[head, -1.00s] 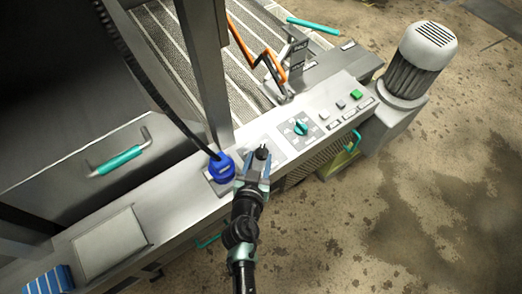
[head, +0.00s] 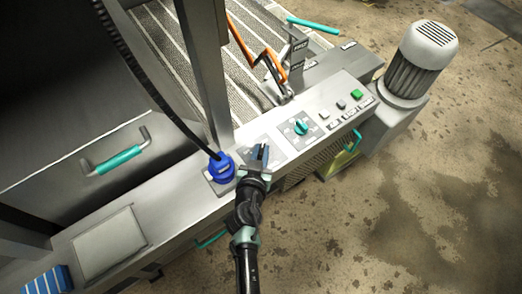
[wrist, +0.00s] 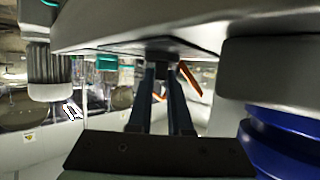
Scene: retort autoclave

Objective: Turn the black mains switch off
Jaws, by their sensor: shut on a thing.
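My gripper (head: 260,152) is at the control panel, between the blue plug and the teal rotary knob. Its narrow fingers are shut on the black mains switch, which they and the gripper largely hide in the head view. In the wrist view the two fingers (wrist: 161,85) reach to the panel, with the dark switch (wrist: 161,71) between their tips. Which way the switch is turned cannot be read.
The blue plug (head: 221,167) with its black cable sits close left of my gripper. The teal knob (head: 301,128) and several push buttons (head: 356,95) lie to the right. An orange-handled lever (head: 270,62) stands behind. A motor (head: 414,62) stands at the right end.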

